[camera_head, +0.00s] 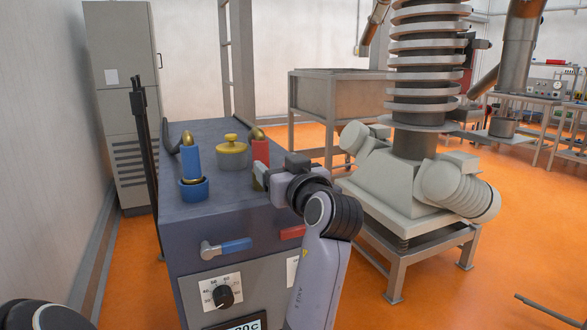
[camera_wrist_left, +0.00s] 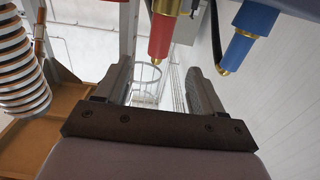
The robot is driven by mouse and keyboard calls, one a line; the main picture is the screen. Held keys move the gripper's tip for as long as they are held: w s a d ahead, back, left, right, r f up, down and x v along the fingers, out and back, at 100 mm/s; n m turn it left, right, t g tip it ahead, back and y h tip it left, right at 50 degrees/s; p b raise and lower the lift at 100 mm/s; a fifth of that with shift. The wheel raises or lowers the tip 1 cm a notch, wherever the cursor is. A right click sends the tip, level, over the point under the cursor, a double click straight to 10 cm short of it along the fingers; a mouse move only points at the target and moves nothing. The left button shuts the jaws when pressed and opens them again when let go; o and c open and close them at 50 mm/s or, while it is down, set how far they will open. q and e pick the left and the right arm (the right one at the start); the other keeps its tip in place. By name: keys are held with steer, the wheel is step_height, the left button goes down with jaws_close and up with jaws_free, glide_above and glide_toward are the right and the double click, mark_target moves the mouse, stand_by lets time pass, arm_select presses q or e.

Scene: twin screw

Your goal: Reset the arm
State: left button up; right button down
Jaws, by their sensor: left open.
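My left gripper (camera_head: 268,172) is at the top front edge of the dark grey machine cabinet (camera_head: 222,215), close to the red hose fitting (camera_head: 261,151). In the left wrist view the gripper (camera_wrist_left: 162,72) has its two fingers apart with nothing held between them. The red fitting (camera_wrist_left: 161,36) shows beyond the fingers there, and I cannot tell whether they touch it. A blue fitting (camera_wrist_left: 252,32) is to its right. My left forearm rises from the bottom of the head view and hides part of the cabinet front. My right gripper is not seen.
On the cabinet top are a blue fitting (camera_head: 191,165) and a yellow knobbed cap (camera_head: 232,152). The front has a blue lever (camera_head: 235,246), a red lever (camera_head: 292,232) and a dial (camera_head: 223,296). A spiral-column machine (camera_head: 415,180) stands to the right. Orange floor lies open at right.

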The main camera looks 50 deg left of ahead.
arm_select(q)
steer(key=w+d+f+m+t+h+p, duration=0.2)
steer(key=w+d+f+m+t+h, duration=0.15)
steer(key=d+f+m+h, duration=0.55)
steer(key=w+d+f+m+t+h+p, duration=0.25)
steer(key=d+f+m+t, duration=0.2)
steer(key=f, duration=0.85)
steer(key=s+d+f+m+g+h+p, duration=0.1)
steer(key=s+d+f+h, duration=0.3)
steer(key=s, duration=0.5)
steer(key=s+d+f+m+g+h+p, duration=0.1)
steer(key=s+d+f+h, duration=0.3)
steer(key=s+d+f, duration=0.4)
step_height(320, 180, down, 4)
steer(key=shift+s+d+r+m+g+p, duration=0.2)
steer(key=shift+s+d+m+g+p, duration=0.15)
steer(key=shift+s+m+p, duration=0.5)
steer(key=shift+s, duration=0.15)
